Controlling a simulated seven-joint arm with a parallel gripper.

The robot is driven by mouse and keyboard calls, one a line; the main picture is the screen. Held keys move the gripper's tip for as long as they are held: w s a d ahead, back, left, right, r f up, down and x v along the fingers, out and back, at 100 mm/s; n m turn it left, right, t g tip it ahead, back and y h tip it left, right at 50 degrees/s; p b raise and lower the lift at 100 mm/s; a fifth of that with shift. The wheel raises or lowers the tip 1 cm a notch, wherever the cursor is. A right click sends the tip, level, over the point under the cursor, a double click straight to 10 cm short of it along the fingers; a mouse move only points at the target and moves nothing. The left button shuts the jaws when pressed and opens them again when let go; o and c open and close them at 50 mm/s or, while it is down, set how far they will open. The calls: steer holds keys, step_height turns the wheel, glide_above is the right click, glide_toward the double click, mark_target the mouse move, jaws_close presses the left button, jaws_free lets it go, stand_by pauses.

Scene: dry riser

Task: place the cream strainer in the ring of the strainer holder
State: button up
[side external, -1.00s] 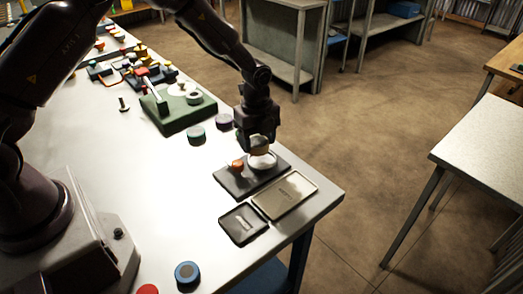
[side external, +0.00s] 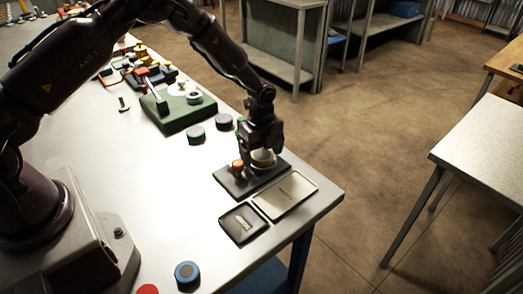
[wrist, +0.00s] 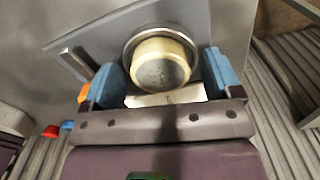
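The cream strainer (wrist: 160,70) is a round cup with a speckled grey face, between my blue fingertips in the wrist view. A metal ring (wrist: 145,34) shows around its far side. The strainer appears to sit in or just over the ring; its depth is hidden. In the side view, the strainer (side external: 263,157) is low over the dark base (side external: 236,184) of the strainer holder, partly covered by my fingers. My gripper (wrist: 165,76) is around the strainer, with narrow gaps showing beside it, clearest on the right, so the fingers look open.
An orange knob (side external: 238,166) stands on the holder base, close left of my gripper. A tan tray (side external: 285,195) and a small dark tray (side external: 243,223) lie in front. A green fixture (side external: 180,113) and round pucks (side external: 196,134) stand behind. The table edge is near on the right.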

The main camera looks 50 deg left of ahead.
steer(key=shift+r, duration=0.1)
step_height(320, 180, up, 11)
step_height(320, 180, up, 10)
steer(key=n+t, duration=0.1)
steer(key=n, duration=0.3)
glide_above(261, 153)
steer(key=s, duration=0.4)
steer(key=s+r+n+t, duration=0.2)
steer(key=s+r+n, duration=0.4)
steer(key=s+r, duration=0.3)
steer(key=s+r+n+t, duration=0.2)
steer(key=s+n, duration=0.7)
steer(key=s, duration=0.5)
steer(key=shift+s+d+r+n+t, duration=0.2)
steer(key=shift+s+n+t, duration=0.1)
steer(key=shift+n, duration=0.1)
